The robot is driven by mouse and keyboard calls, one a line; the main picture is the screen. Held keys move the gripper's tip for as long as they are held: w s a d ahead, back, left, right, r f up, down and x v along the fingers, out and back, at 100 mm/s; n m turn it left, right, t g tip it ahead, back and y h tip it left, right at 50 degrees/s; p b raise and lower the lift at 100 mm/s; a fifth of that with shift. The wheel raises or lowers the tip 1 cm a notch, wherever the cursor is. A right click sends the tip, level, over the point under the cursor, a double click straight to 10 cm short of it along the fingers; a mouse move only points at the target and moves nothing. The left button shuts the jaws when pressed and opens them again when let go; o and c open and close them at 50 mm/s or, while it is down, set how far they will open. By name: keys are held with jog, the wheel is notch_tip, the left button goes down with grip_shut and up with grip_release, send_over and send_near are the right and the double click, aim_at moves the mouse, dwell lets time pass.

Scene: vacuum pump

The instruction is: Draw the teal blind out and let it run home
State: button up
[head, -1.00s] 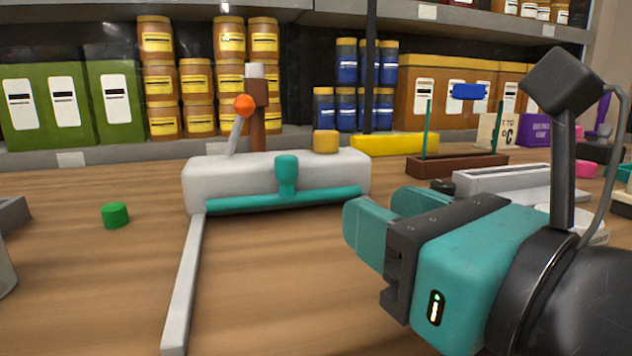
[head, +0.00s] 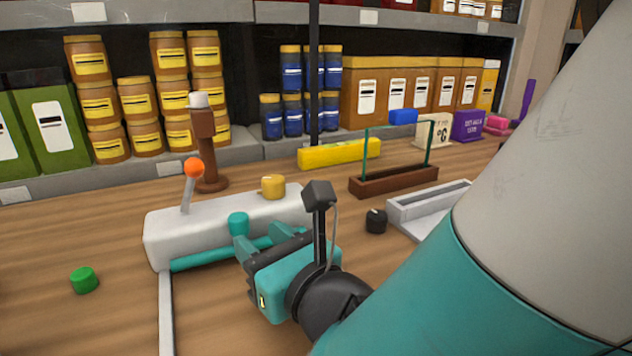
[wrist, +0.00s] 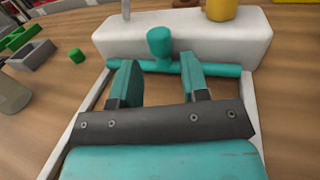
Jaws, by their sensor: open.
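The blind's white housing (head: 162,236) lies on the wooden table. A teal bar (head: 200,258) runs along its front edge, with a teal knob (head: 238,223) standing at its middle. In the wrist view the teal bar (wrist: 220,70) and the knob (wrist: 160,42) lie just beyond my fingertips. The bar sits close against the housing (wrist: 235,45). My gripper (head: 258,243) is at the front of the housing, beside the knob. In the wrist view my gripper (wrist: 160,78) is open, its two teal fingers apart with the knob ahead between them, nothing held.
White rails (head: 166,310) run forward from the housing. An orange-tipped lever (head: 194,168) and a yellow knob (head: 273,186) stand on top. A green cylinder (head: 84,280) sits at left, a black knob (head: 376,221) at right. Shelves of jars stand behind.

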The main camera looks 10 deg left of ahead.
aim_at(244, 226)
jog(key=p+x, duration=0.2)
jog(key=x, duration=0.1)
jog(key=shift+w+a+r+p, duration=0.2)
jog(key=shift+a+p, duration=0.05)
jog(key=shift+p, duration=0.1)
jog(key=shift+w+a+f+p, duration=0.2)
jog(key=shift+w+a+p, duration=0.1)
jog(key=shift+w+a, duration=0.1)
jog(key=shift+c, duration=0.4)
grip_shut()
